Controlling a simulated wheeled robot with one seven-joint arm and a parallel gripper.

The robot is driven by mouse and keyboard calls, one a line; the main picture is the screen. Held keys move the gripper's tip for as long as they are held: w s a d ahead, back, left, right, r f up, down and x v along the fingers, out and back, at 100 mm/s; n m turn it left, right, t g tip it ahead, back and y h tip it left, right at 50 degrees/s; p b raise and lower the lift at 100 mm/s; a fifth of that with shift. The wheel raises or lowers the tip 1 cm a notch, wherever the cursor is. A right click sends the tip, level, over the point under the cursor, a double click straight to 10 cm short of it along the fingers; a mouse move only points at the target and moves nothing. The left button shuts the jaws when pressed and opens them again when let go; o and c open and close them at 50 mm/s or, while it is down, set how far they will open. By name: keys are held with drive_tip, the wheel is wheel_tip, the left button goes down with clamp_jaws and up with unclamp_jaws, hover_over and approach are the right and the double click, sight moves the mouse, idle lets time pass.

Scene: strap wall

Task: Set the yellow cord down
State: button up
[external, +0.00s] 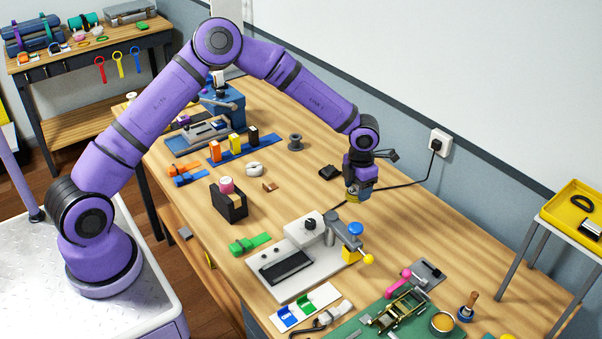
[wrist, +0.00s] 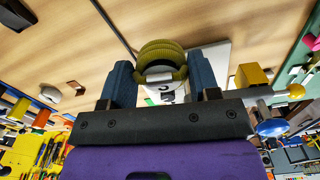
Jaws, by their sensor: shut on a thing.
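The yellow cord is an olive-yellow coil (wrist: 162,50) in the wrist view, standing between the two blue fingers of my gripper (wrist: 165,72). My gripper is shut on it. In the external view my gripper (external: 360,190) points down over the back part of the workbench, near the wall. A little of the cord (external: 352,199) shows below the fingers there. It appears to hang a little above the wood; the exact gap is hard to tell.
The grey-white machine (external: 300,256) with a blue knob (external: 355,229) stands just in front. A black cable (external: 400,184) runs from the wall socket (external: 440,144) across the bench close by. A small black block (external: 329,172) lies left of my gripper. Bare wood lies to its right.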

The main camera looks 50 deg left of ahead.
drive_tip(key=s+a+n, duration=0.1)
drive_tip(key=s+a, duration=0.3)
drive_tip(key=a, duration=1.2)
drive_tip(key=f, duration=0.9)
drive_tip(key=shift+a+f, duration=0.2)
drive_tip(key=shift+f, duration=0.15)
drive_tip(key=shift+f, duration=0.15)
drive_tip(key=o, duration=0.9)
drive_tip(key=shift+o, duration=0.2)
